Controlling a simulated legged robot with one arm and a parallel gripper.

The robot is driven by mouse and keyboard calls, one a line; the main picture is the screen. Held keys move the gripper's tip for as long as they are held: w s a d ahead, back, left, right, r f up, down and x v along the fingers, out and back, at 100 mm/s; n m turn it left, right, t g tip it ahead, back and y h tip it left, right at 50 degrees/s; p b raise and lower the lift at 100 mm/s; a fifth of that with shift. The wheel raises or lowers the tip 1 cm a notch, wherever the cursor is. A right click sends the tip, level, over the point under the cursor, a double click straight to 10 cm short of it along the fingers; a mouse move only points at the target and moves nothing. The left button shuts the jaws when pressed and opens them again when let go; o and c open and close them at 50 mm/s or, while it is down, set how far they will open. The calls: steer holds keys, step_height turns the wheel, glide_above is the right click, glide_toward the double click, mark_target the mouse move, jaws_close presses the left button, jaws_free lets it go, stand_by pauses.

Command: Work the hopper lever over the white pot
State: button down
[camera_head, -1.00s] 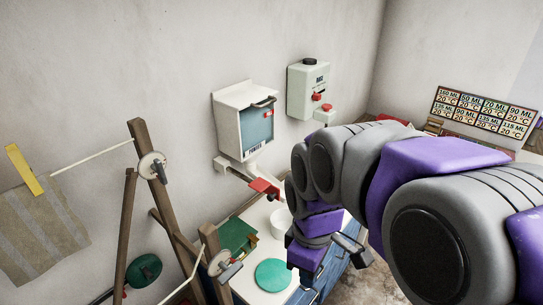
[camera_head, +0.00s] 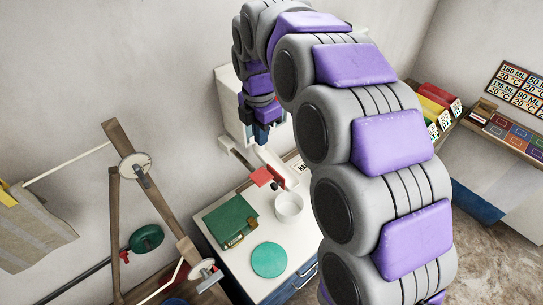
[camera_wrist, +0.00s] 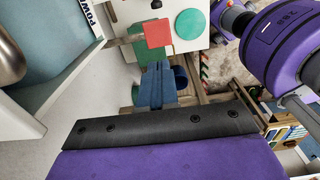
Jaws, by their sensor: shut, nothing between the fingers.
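The white hopper (camera_head: 228,98) hangs on the wall and is mostly hidden behind my arm. Its red lever paddle (camera_head: 261,177) sticks out below it and also shows in the wrist view (camera_wrist: 158,33). The white pot (camera_head: 289,206) stands on the white counter, just right of and below the paddle in the head view. I cannot make out the pot in the wrist view. My gripper (camera_head: 263,134) is above the paddle, in front of the hopper, apart from the lever. In the wrist view its blue fingers (camera_wrist: 157,84) are shut and empty, pointing toward the paddle.
A green box-like item (camera_head: 230,221) and a green disc (camera_head: 269,260) lie on the counter (camera_head: 237,256). A wooden frame with pulleys (camera_head: 154,210) stands at left. Colored boxes (camera_head: 436,105) and a labelled board (camera_head: 520,86) are at right.

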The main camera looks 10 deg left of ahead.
mark_target(260, 175)
steer(key=f, duration=1.2)
steer(key=shift+w+a+f, duration=0.15)
steer(key=shift+a+f, duration=0.2)
steer(key=shift+f, duration=0.7)
steer(key=shift+a, duration=0.15)
